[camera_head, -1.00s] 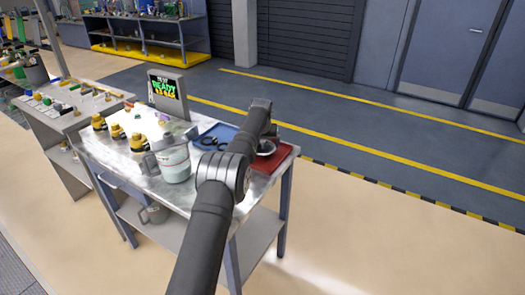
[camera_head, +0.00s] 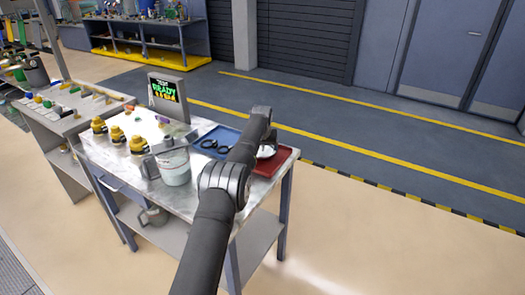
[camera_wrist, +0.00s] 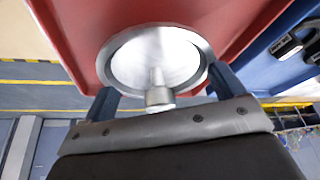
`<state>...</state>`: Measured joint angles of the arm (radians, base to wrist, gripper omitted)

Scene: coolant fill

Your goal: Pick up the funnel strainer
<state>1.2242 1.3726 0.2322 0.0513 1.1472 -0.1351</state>
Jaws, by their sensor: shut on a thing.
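The funnel strainer (camera_wrist: 130,62) is a round, silvery metal piece with a short spout, seen close up in the wrist view. In the head view only a pale part of it (camera_head: 266,152) shows beside my arm, over the red tray (camera_head: 284,157). My gripper (camera_wrist: 160,90) has one finger on each side of the funnel strainer and is shut on it. The red tray also lies behind the strainer in the wrist view (camera_wrist: 82,25). I cannot tell whether the strainer touches the tray. In the head view my arm hides the gripper.
Open floor lies to the right.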

